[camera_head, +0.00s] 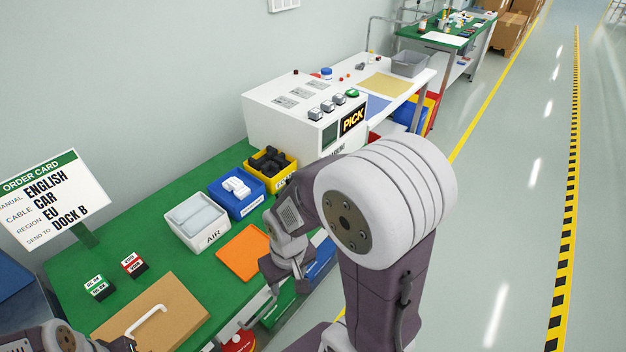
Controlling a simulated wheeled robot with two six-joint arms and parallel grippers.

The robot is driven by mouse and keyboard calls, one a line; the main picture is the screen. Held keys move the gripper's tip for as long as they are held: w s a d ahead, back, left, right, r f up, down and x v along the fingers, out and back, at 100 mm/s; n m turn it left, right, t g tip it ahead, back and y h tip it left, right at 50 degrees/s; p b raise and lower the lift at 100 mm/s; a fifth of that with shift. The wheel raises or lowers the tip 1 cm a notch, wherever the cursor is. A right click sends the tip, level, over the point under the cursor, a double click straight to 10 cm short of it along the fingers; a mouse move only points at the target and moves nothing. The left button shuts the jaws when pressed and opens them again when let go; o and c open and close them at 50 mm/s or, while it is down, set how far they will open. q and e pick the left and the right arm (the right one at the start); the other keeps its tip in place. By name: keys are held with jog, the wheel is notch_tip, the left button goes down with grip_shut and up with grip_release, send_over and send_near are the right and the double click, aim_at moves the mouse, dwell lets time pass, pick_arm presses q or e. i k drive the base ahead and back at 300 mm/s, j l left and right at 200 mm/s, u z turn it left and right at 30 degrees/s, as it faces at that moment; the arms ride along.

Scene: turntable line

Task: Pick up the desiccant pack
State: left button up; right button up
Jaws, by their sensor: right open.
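I cannot make out a desiccant pack for certain. A white bin marked AIR (212,241) holds pale grey-blue pillow-like packs (196,214). A blue bin (250,205) beside it holds white pieces (236,187), too small to name. A yellow bin (287,178) holds black pieces. My right gripper (258,312) is low at the table's front edge, below the orange tray (243,252), open and partly hidden by my own wrist. It appears empty. My left arm comes in at the bottom left corner; its gripper's jaws cannot be made out.
A brown carton (180,309) with a white handle-like piece (148,321) lies at the front left. Two small label blocks (132,265) (98,287) and an order card (55,198) stand behind. A white PICK unit (300,112) is farther back. Some green tabletop is bare.

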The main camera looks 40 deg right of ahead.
aim_at(235, 184)
jog(key=l+z, duration=0.2)
jog(key=z, duration=0.3)
jog(key=i+l+u, duration=0.1)
jog(key=i+l, duration=0.25)
jog(key=l, duration=0.3)
jog(key=i+l+u, duration=0.25)
jog(key=l, duration=0.4)
jog(key=i+l+u, duration=0.1)
jog(key=i+l, duration=0.3)
jog(key=l, duration=0.35)
jog(key=u, duration=0.05)
